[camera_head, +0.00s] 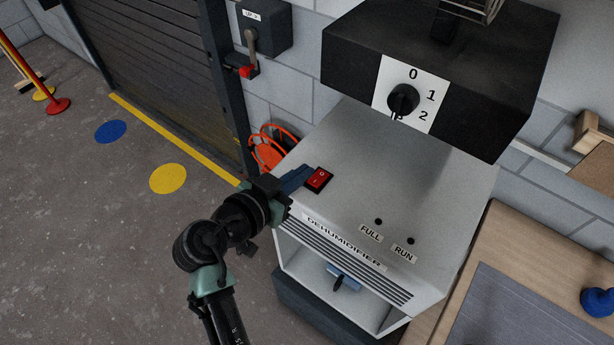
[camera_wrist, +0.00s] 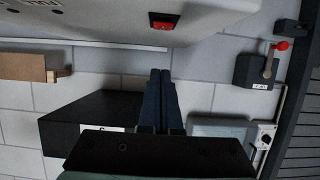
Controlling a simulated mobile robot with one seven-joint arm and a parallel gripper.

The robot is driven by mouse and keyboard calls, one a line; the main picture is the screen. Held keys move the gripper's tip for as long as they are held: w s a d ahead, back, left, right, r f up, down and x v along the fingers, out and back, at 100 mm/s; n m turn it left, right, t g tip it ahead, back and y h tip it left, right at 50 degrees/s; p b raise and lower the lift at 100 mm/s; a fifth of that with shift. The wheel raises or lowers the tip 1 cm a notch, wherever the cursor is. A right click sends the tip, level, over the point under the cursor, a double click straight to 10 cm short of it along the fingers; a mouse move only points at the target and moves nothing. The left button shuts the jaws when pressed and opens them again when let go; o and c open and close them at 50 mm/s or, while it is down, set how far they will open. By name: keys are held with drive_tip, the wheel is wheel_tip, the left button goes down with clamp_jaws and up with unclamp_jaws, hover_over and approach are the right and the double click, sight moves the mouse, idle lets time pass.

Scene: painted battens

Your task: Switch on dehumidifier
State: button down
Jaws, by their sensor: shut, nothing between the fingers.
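The dehumidifier (camera_head: 350,160) is a white box with a sloped top, a front grille and a "DEHUMIDIFIER" label. A red rocker switch (camera_head: 319,180) marked 0 and I sits at the left of its top. My gripper (camera_head: 306,174) is shut and empty, its blue fingertips just left of the switch; I cannot tell whether they touch it. In the wrist view the switch (camera_wrist: 162,23) shows above, and apart from, the shut fingertips (camera_wrist: 160,73). Small lamps labelled FULL (camera_head: 378,221) and RUN (camera_head: 410,241) are both dark.
A black box with a rotary knob (camera_head: 403,99) marked 0, 1, 2 stands behind the dehumidifier's top. A wall box with a red-tipped lever (camera_head: 246,71), an orange reel (camera_head: 267,150) and a shutter (camera_head: 150,60) are at the left. A wooden bench (camera_head: 440,310) is at the right.

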sight(307, 193)
drive_tip(key=x, duration=0.3)
drive_tip(key=shift+s+f+p, duration=0.1)
drive_tip(key=shift+f+p, duration=0.1)
drive_tip(key=shift+p, duration=0.15)
wheel_tip(307, 193, down, 2)
drive_tip(key=shift+s+a+f, duration=0.15)
drive_tip(key=shift+a+f, duration=0.05)
drive_tip(key=shift+f, duration=0.55)
drive_tip(key=shift+s+f, duration=0.1)
